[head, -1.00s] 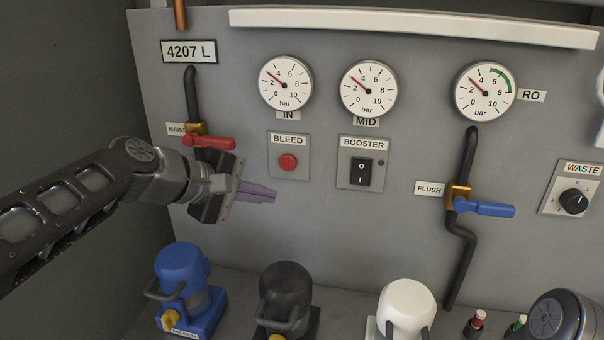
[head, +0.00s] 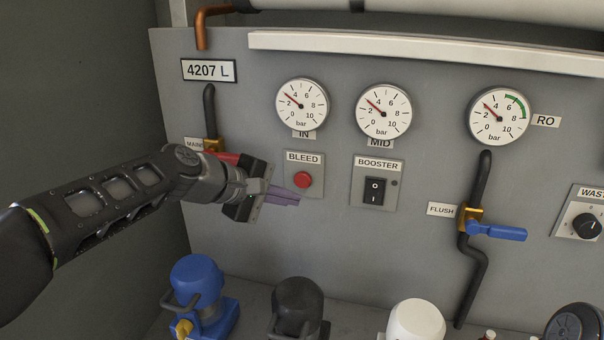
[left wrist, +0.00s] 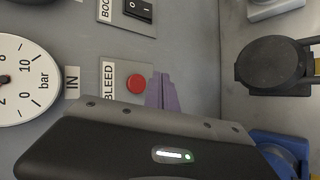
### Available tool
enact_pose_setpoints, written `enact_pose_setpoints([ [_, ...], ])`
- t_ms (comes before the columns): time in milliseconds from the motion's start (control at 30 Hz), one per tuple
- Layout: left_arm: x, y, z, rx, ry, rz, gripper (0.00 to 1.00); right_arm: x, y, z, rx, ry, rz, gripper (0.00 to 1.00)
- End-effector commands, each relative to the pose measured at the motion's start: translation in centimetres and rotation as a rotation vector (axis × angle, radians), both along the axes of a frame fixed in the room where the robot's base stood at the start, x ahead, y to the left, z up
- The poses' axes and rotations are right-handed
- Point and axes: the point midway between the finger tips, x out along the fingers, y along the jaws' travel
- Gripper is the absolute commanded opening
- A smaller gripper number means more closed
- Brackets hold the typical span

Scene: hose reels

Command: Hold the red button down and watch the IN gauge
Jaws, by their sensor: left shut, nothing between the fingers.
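The red button (head: 303,180) sits on the BLEED plate (head: 304,158) under the IN gauge (head: 301,104). It also shows in the left wrist view (left wrist: 136,84). The IN gauge's needle points up and left, between about 2 and 4 bar. My left gripper (head: 284,198) is shut and empty, its purple fingers just left of and below the button in the head view. In the left wrist view the fingertips (left wrist: 161,80) are beside the button and appear apart from it. My right gripper is not in view.
The MID gauge (head: 382,112) and BOOSTER switch (head: 374,190) are to the right. The red MAINS lever (head: 228,157) is partly hidden behind my left gripper. Blue (head: 195,285), black (head: 297,305) and white (head: 416,322) housings stand below the panel.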

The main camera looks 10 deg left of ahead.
Motion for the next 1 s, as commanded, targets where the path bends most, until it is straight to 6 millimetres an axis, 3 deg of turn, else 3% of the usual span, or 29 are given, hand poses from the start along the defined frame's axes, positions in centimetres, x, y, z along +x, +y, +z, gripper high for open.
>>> enact_pose_setpoints([
  [100, 1.5, -0.1, 0.4, -0.001, 0.002, -0.001, 0.0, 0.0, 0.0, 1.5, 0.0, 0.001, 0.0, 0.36],
  [333, 3.2, -0.2, 0.1, -0.001, -0.001, -0.001, 0.0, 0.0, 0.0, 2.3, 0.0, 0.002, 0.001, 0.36],
  [1000, 3.4, -0.2, 0.0, 0.0, -0.001, 0.001, 0.0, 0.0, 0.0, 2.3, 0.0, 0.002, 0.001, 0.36],
])
